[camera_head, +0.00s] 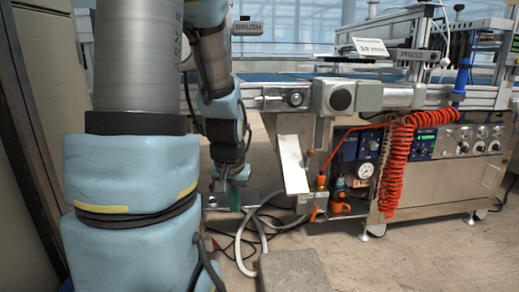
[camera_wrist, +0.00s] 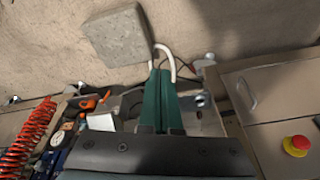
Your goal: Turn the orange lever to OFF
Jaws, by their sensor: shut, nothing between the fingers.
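A small orange lever (camera_head: 314,213) shows low on the seeder's pneumatic unit, beside the foot of the metal chute. Orange parts also show left of my fingers in the wrist view, where the lever (camera_wrist: 92,102) appears small. Its OFF and ON marks are too small to read. My gripper (camera_head: 234,197) has green fingers and hangs left of the lever, apart from it. In the wrist view the fingers of my gripper (camera_wrist: 161,78) are together, with nothing between them.
A red coiled hose (camera_head: 395,170) hangs right of the pressure gauge (camera_head: 365,170). White hoses (camera_head: 262,235) run on the floor under my gripper. A concrete block (camera_head: 292,272) lies in front. A red stop button (camera_wrist: 299,143) sits at right in the wrist view.

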